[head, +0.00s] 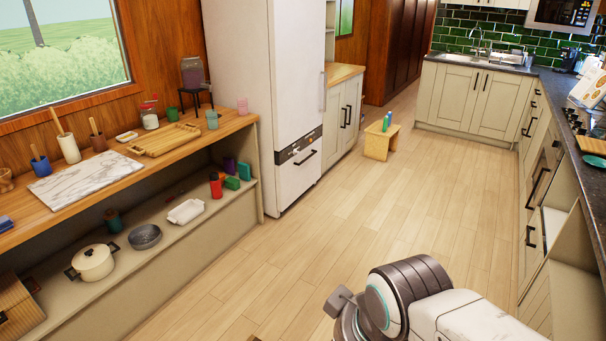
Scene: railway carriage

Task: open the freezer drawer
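A tall white fridge-freezer (270,75) stands at the left-middle, past the end of the wooden counter. Its freezer drawer (297,182) is the lower front panel. It looks shut, its face in line with the dark strip above it. A short dark handle (305,158) sits near the top of the drawer front. A long upright handle (322,90) is on the door above. My arm, white with a dark ribbed joint, reaches in from the bottom right, well short of the fridge. I cannot make out my gripper's fingers in this view.
Light wooden floor (400,205) is clear in front of the fridge. A small wooden stool (381,142) with bottles on it stands beyond, to the right. The counter (95,178) with crockery runs along the left, and kitchen cabinets (480,100) line the back and right.

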